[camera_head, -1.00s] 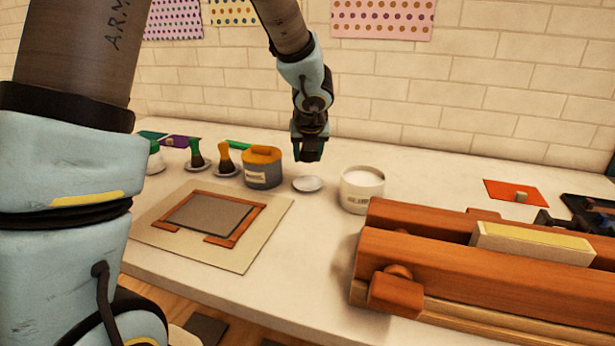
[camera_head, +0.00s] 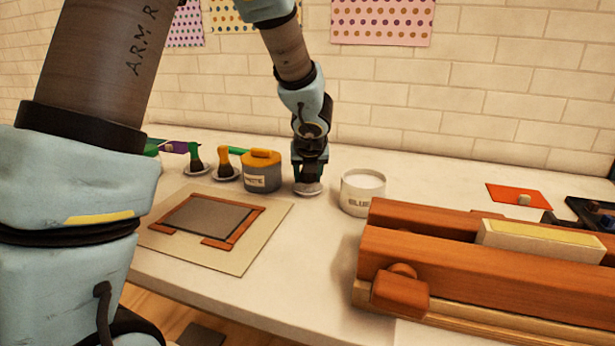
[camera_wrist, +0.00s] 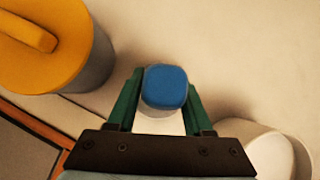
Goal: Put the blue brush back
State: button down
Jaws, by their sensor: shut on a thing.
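The blue brush (camera_wrist: 165,87) shows its blue top end in the wrist view, upright between my two green fingers. My gripper (camera_head: 308,180) is shut on it. In the head view my gripper points straight down over a small white dish (camera_head: 308,188), low and close to it. The brush's lower part is hidden by my gripper and by its own top. I cannot tell whether the brush touches the dish.
A grey jar with an orange lid (camera_head: 262,171) stands close on the left. A white tub (camera_head: 362,192) stands close on the right. Green and orange brushes (camera_head: 225,165) stand on dishes further left. A wooden press (camera_head: 450,265) fills the right front.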

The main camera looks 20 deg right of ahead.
jog(key=shift+s+a+f, duration=0.1)
jog(key=shift+s+f, duration=0.05)
jog(key=shift+f, duration=0.35)
jog(key=c, duration=0.5)
grip_release()
jog(key=shift+f, duration=0.1)
jog(key=shift+o, duration=1)
jog(key=shift+r, duration=0.25)
jog(key=shift+r+p, duration=0.4)
jog(key=shift+p, duration=0.25)
jog(key=p+v, duration=0.3)
jog(key=v, duration=0.9)
jog(key=shift+r, duration=0.15)
